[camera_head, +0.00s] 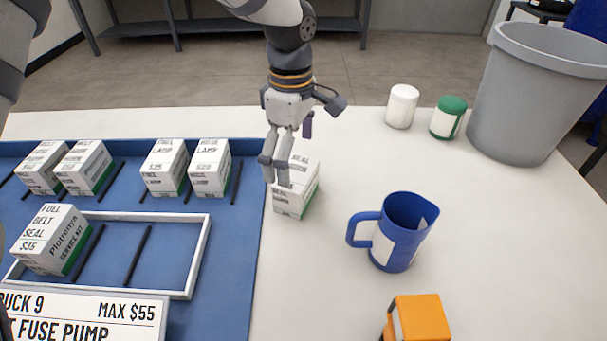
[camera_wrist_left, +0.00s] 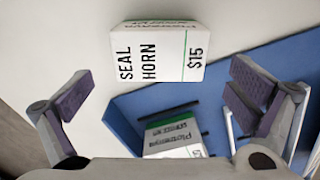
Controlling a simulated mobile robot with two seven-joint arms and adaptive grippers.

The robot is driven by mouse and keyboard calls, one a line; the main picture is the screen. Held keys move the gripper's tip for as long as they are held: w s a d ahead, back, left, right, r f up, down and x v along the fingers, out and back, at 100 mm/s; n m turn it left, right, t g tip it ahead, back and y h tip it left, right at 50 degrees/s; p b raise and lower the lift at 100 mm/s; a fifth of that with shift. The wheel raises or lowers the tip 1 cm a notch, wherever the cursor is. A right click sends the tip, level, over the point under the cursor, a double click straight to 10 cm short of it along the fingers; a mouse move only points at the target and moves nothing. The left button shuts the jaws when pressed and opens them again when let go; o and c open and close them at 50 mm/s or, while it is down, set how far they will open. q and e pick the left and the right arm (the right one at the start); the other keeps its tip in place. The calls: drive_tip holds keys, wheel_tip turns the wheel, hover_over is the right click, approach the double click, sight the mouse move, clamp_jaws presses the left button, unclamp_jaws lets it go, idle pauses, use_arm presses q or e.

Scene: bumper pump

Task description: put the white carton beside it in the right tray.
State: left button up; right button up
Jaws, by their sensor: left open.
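A white carton (camera_head: 297,199) with a green stripe stands on the pale table just right of the blue mat. In the left wrist view this carton (camera_wrist_left: 160,52) reads SEAL HORN $15. A white-rimmed tray (camera_head: 200,255) lies on the blue mat (camera_head: 235,240). My right gripper is not in view.
Several white cartons (camera_head: 210,168) stand in a row at the mat's back, with dark bars between them. A sign (camera_head: 90,315) reads MAX $55. A blue mug (camera_head: 400,235), orange box (camera_head: 418,318), white jar (camera_head: 402,106), green-lidded jar (camera_head: 448,118) and grey bin (camera_head: 530,95) are to the right.

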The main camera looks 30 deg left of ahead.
sight(296, 186)
use_arm(q)
drive_tip(key=f, duration=0.7)
drive_tip(key=shift+s+d+f, duration=0.1)
drive_tip(key=shift+d+f, duration=0.15)
drive_tip(key=shift+f, duration=0.05)
drive_tip(key=shift+f+b, duration=0.3)
drive_tip(key=shift+f, duration=0.05)
drive_tip(key=shift+r, duration=0.1)
drive_tip(key=c, duration=1.5)
